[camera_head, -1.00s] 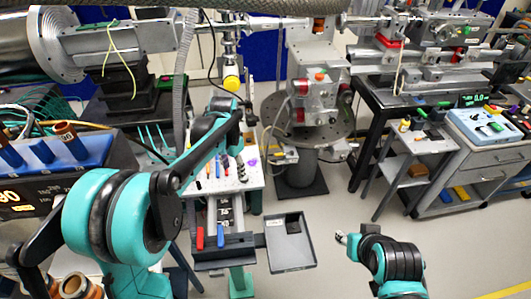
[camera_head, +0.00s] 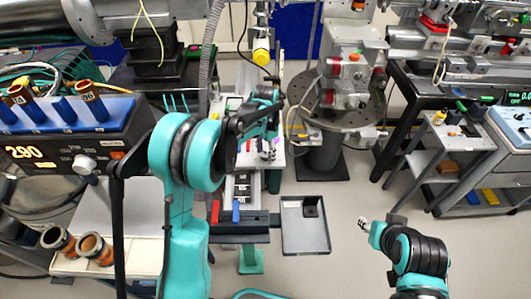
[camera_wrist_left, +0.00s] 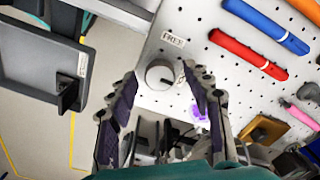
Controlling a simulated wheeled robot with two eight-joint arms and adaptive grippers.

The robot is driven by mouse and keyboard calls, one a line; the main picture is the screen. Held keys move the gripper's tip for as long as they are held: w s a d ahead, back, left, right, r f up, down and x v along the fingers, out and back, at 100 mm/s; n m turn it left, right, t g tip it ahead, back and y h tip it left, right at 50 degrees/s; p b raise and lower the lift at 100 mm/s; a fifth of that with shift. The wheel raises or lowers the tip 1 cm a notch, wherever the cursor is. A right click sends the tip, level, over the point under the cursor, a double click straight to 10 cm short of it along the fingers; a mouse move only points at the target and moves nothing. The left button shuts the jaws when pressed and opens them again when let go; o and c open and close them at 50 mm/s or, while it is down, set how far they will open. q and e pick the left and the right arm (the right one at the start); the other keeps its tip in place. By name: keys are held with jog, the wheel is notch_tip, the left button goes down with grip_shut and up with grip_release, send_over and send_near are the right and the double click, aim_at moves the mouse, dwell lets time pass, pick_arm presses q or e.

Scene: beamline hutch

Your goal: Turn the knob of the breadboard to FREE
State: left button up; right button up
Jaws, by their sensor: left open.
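In the left wrist view the knob (camera_wrist_left: 160,74) is a round, pale grey disc on the white perforated breadboard (camera_wrist_left: 212,62). A label reading FREE (camera_wrist_left: 173,39) is on the board beside the knob. My left gripper (camera_wrist_left: 161,78) is open, with one finger on each side of the knob in that view; I cannot tell whether they touch it. In the head view my left gripper (camera_head: 264,132) is over the breadboard (camera_head: 246,160), and I cannot make out the knob there. My right gripper (camera_head: 372,228) is at the lower right, away from the board; its jaws are too small to read.
Red, orange and blue tools (camera_wrist_left: 250,53) lie on the board near the knob. A dark grey tray (camera_head: 305,228) sits at the board's near right. A yellow-capped fixture (camera_head: 261,52) hangs behind it. A console (camera_head: 70,145) stands at left.

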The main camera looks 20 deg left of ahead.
pick_arm(q)
grip_shut()
jog(key=shift+n, duration=0.4)
jog(key=n+p, duration=0.1)
jog(key=n, duration=0.2)
jog(key=shift+n, duration=0.3)
jog(key=n, duration=0.4)
jog(key=shift+n+p, duration=0.3)
jog(key=n, duration=0.4)
jog(key=shift+n, duration=0.3)
jog(key=shift+n+p, duration=0.4)
jog(key=shift+n, duration=1.7)
